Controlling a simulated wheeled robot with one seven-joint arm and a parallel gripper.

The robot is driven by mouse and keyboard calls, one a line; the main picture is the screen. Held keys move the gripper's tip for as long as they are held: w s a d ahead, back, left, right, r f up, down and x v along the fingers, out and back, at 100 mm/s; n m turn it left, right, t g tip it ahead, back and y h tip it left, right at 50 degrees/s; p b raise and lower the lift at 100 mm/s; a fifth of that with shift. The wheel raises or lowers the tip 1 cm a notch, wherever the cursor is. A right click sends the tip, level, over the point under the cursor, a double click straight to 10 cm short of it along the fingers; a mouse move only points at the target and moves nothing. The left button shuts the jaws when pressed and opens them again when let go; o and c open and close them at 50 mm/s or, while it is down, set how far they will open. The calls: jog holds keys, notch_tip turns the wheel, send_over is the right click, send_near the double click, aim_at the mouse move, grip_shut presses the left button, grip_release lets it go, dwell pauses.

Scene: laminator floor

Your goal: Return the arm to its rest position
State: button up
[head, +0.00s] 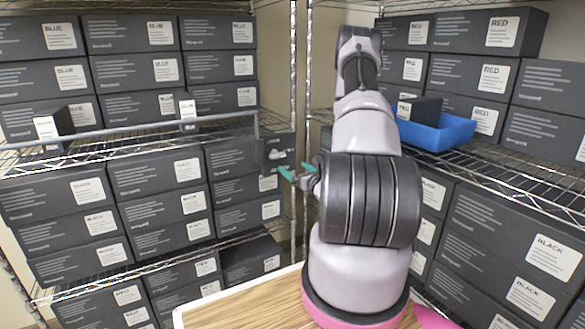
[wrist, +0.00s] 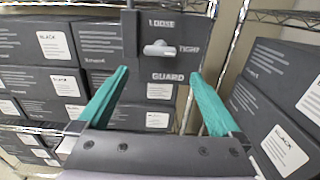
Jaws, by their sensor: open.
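My arm (head: 365,135) rises from the lower middle of the head view and bends over, with its wrist end low at the left. My gripper (head: 296,170) has two green fingers, spread apart with nothing between them. It is in front of a dark guard panel (head: 279,151). In the wrist view my gripper (wrist: 158,74) points at this panel (wrist: 140,22), marked LOOSE, TIGHT and GUARD. A light lever (wrist: 159,49) on the panel lies about level, beyond the fingertips. The fingers appear clear of the lever.
A grey guard bar (head: 170,127) runs left from the panel along the left wire shelf, before small boxes. Wire racks of dark labelled boxes stand left and right. A blue tray (head: 450,134) holds a dark box (head: 420,108) at right. A wooden top (head: 240,306) lies below.

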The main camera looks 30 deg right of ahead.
dwell(0.4)
jog(key=w+a+r+n+y, duration=0.2)
jog(key=a+r+n+y, duration=0.2)
jog(key=a+r+y, duration=0.25)
jog(key=s+a+r+n+g+y, duration=0.45)
jog(key=a+r+n+g, duration=0.2)
jog(key=a, duration=0.25)
jog(key=s+a+r+n+g+y, duration=0.4)
jog(key=s+a+r+n+g, duration=0.1)
jog(key=a+r+n, duration=0.35)
jog(key=s+a+r+n+g+h, duration=0.25)
jog(key=s+n+g+h, duration=0.45)
jog(key=s, duration=0.6)
jog(key=s+d+r+n+t+h, duration=0.3)
jog(key=d+r+n+t+h, duration=0.2)
jog(key=d+r+t+h, duration=0.1)
jog(key=shift+d+r+n+t+h, duration=0.3)
jog(key=shift+d+r+t, duration=0.55)
jog(key=shift+d, duration=0.05)
